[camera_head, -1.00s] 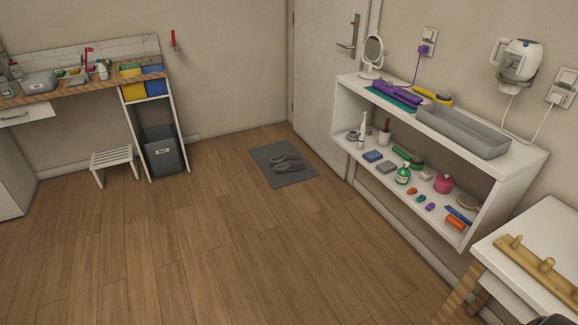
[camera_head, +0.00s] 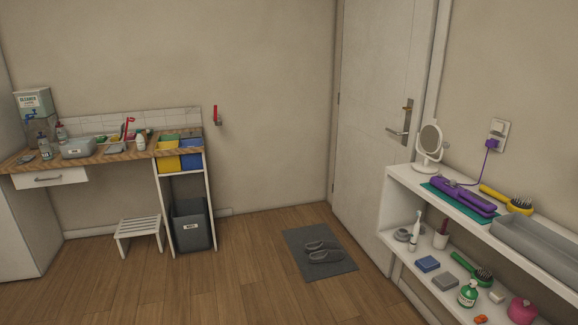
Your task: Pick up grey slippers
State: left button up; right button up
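The grey slippers (camera_head: 325,256) lie side by side on a dark grey mat (camera_head: 306,268) on the wooden floor, in front of the door. Their toes point left in the picture. Both slippers are fully in view and nothing covers them. Neither of my grippers shows in the head view.
A white wall shelf (camera_head: 398,197) with toiletries runs along the right wall. A white step stool (camera_head: 139,230) and a dark grey bin (camera_head: 193,224) stand at the left under a wooden counter (camera_head: 110,157). The floor (camera_head: 230,283) before the mat is clear.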

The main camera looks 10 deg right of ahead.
aim_at(320, 252)
jog(key=i+z, duration=0.3)
jog(key=i, duration=1.85)
